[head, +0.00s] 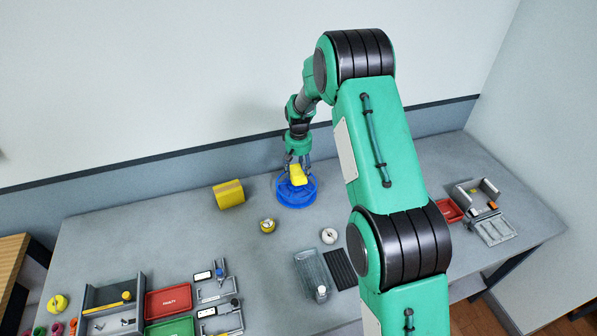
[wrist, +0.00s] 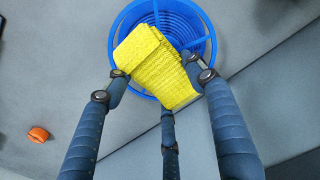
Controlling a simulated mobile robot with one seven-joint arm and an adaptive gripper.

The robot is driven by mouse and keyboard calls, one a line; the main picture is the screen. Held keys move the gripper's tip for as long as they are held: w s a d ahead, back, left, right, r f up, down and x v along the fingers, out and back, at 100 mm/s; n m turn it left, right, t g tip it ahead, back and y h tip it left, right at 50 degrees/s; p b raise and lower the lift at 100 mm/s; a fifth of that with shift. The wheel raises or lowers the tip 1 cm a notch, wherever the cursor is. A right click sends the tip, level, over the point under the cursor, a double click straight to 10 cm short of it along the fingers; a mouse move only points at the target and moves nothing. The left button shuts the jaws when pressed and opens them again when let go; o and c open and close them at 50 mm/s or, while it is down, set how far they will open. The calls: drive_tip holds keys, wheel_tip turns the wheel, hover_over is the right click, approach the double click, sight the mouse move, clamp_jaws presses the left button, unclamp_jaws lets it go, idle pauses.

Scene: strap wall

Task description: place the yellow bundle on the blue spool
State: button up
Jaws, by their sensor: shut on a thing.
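The yellow bundle (head: 298,175) is a folded, woven-looking block, seen larger in the wrist view (wrist: 155,62). My gripper (head: 297,163) is shut on it, with dark blue fingers (wrist: 158,76) at its sides in the wrist view. The blue spool (head: 297,201) is a round, ringed piece on the grey table at the back. In the wrist view the spool (wrist: 184,20) lies behind the bundle, which covers part of its middle and lower rim. The bundle is over the spool and slightly tilted. I cannot tell whether they touch.
A yellow box-like block (head: 228,194) stands left of the spool, and a small yellow round item (head: 267,226) sits in front. A white round piece (head: 329,236) and a clear tray (head: 311,272) are nearer. Red (head: 168,301) and green trays are front left. The wall is close behind.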

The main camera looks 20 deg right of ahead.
sight(298, 169)
drive_tip(key=shift+f, duration=0.1)
drive_tip(key=o, duration=1.1)
drive_tip(key=shift+o, duration=0.2)
wheel_tip(298, 169, up, 12)
drive_tip(key=shift+p, duration=0.3)
